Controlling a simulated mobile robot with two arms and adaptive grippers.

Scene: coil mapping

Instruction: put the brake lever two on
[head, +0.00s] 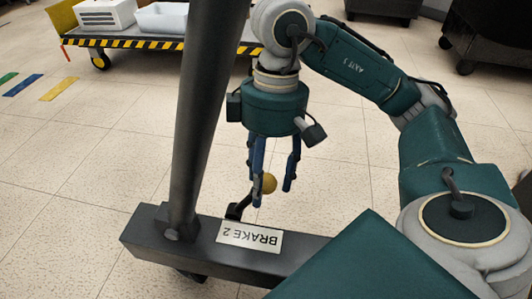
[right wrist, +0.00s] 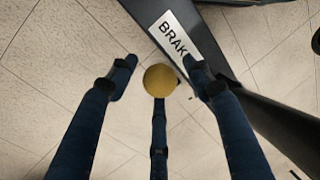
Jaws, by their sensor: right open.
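The brake lever two is a short, bent black lever (head: 240,205) with a yellow ball knob (head: 268,184). It rises from a dark metal beam (head: 150,225) beside a white label reading BRAKE 2 (head: 249,235), which is upside down in the head view. My right gripper (head: 273,196) points down with its blue fingers apart, and the knob lies between them. In the right wrist view the knob (right wrist: 160,80) sits amid the three spread fingers, with visible gaps to the left one; contact with the others is unclear. My left gripper is not in view.
A dark upright post (head: 205,110) stands on the beam just left of my right gripper. A cart with yellow-black striped edges (head: 150,43) carries white bins at the back left. Dark wheeled equipment (head: 500,35) is at the back right. Open tiled floor lies between.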

